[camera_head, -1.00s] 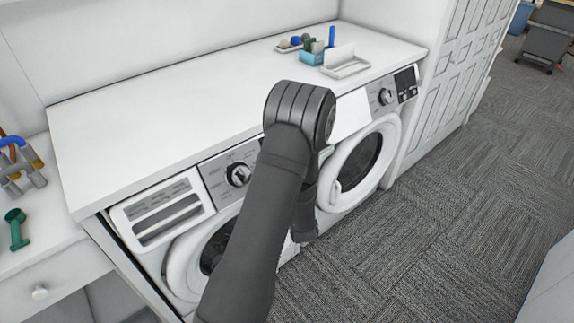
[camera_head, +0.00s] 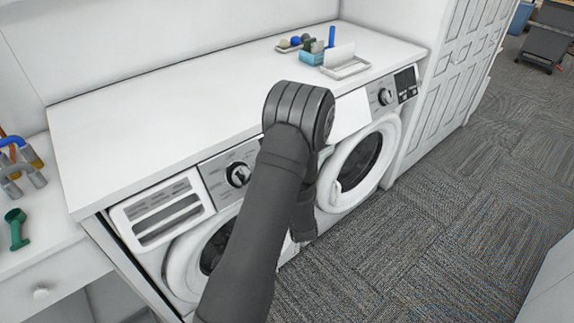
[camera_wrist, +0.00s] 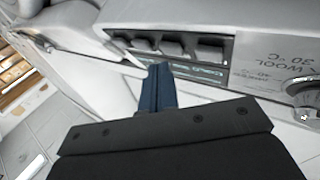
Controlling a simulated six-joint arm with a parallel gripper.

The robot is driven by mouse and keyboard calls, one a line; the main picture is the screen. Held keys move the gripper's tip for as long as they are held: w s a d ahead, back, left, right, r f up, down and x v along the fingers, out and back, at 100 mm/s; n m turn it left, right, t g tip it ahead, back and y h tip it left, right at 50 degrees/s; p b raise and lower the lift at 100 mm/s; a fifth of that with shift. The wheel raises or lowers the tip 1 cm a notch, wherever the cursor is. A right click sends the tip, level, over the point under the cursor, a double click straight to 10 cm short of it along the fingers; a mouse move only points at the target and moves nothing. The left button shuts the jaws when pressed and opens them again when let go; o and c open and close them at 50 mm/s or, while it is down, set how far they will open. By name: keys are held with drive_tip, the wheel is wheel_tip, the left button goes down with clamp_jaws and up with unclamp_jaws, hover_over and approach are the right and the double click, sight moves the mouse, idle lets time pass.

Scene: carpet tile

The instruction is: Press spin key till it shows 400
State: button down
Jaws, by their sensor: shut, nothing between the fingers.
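In the wrist view my gripper (camera_wrist: 159,72) is shut and empty, its dark blue fingertips just in front of a washer control panel (camera_wrist: 258,32). The panel has a row of dark keys (camera_wrist: 172,47) with a narrow display strip (camera_wrist: 200,73) beside it, close to the fingertips. I cannot read the display, tell which key is spin, or tell whether the fingertips touch the panel. A round dial (camera_wrist: 308,92) is at the right, near "WOOL 30°C" print. In the head view my arm hides the gripper and the keys; the left washer's dial (camera_head: 238,173) shows.
A second machine (camera_head: 340,190) with its own dial (camera_head: 386,97) and dark display (camera_head: 406,82) stands to the right. The white countertop (camera_head: 150,115) above is mostly clear, with a small tray (camera_head: 347,69) and blue box (camera_head: 311,58) at the back right. Carpet floor is open in front.

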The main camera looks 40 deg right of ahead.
drive_tip(key=shift+w+f, duration=0.15)
drive_tip(key=shift+w, duration=0.1)
drive_tip(key=shift+w+f, duration=0.15)
drive_tip(key=shift+w, duration=0.2)
idle(0.6)
drive_tip(key=shift+s, duration=0.1)
drive_tip(key=shift+s+r, duration=0.35)
drive_tip(key=shift+s, duration=0.3)
drive_tip(key=shift+s+r, duration=0.4)
drive_tip(key=shift+s, duration=0.35)
drive_tip(key=shift+s+r, duration=0.35)
drive_tip(key=shift+s, duration=0.35)
drive_tip(key=shift+s+r, duration=0.4)
drive_tip(key=shift+s, duration=0.35)
drive_tip(key=s, duration=0.1)
drive_tip(key=s+r, duration=0.1)
drive_tip(key=s, duration=0.1)
drive_tip(key=shift+s+r, duration=0.2)
drive_tip(key=shift+r, duration=0.15)
